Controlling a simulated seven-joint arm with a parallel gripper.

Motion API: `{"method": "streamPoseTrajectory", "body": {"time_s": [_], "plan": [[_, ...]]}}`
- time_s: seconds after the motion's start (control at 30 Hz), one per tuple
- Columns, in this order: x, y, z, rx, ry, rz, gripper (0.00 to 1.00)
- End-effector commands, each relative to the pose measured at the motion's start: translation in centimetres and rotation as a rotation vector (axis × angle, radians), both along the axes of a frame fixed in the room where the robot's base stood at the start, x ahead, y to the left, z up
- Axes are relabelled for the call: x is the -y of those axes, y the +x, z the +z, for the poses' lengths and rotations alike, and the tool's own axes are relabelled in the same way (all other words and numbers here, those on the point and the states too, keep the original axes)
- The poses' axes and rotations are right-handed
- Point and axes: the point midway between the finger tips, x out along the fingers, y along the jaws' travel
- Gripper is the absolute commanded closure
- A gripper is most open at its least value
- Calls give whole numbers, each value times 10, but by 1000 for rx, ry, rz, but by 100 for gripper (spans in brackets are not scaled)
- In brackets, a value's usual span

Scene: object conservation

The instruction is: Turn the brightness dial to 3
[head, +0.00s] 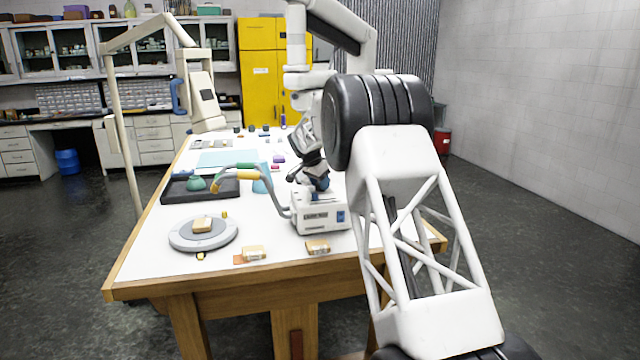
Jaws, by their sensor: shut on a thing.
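A white box-shaped light unit (312,226) stands on the table, with printed lettering and a blue switch (341,216) on its front. My gripper (318,186) points down at the top of the unit. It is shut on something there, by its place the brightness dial. The fingers and a blue part at them cover the dial, so its marks and setting cannot be read.
A round grey turntable (180,238) holds a small tan block. A black tray (176,192) and a pale blue mat (215,159) lie behind. A white lamp (205,105) hangs over the left side.

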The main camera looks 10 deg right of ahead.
Motion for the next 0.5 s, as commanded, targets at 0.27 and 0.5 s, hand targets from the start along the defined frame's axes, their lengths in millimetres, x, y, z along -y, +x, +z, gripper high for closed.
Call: {"method": "streamPoseTrajectory", "body": {"time_s": [0.27, 0.5], "plan": [[0, 0, -1, -1, -1, -94, 80], [0, 0, -1, -2, 0, -106, 80]]}}
